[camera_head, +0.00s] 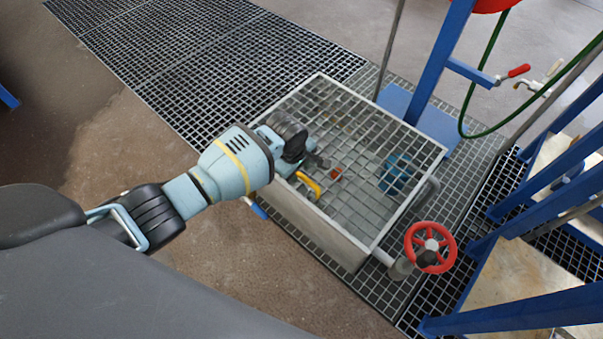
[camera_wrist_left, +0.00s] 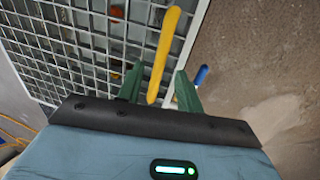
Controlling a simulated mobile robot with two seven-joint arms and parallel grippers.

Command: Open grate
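The grate (camera_head: 340,125) is a metal grid lid lying over a grey metal box (camera_head: 315,230). It also fills the upper left of the left wrist view (camera_wrist_left: 75,45). A yellow handle (camera_head: 309,184) is at the grate's near left edge. My left gripper (camera_head: 318,163) is over this edge, close to the handle. In the left wrist view, its two green fingers (camera_wrist_left: 158,88) are apart, with the yellow handle (camera_wrist_left: 164,50) showing between them and a gap on each side. Whether the handle lies fully between the fingertips in depth is unclear. My right gripper is not in view.
A red handwheel (camera_head: 430,246) on a pipe is at the box's right corner. Blue frames (camera_head: 545,205) stand on the right, and a green hose (camera_head: 475,120) hangs behind.

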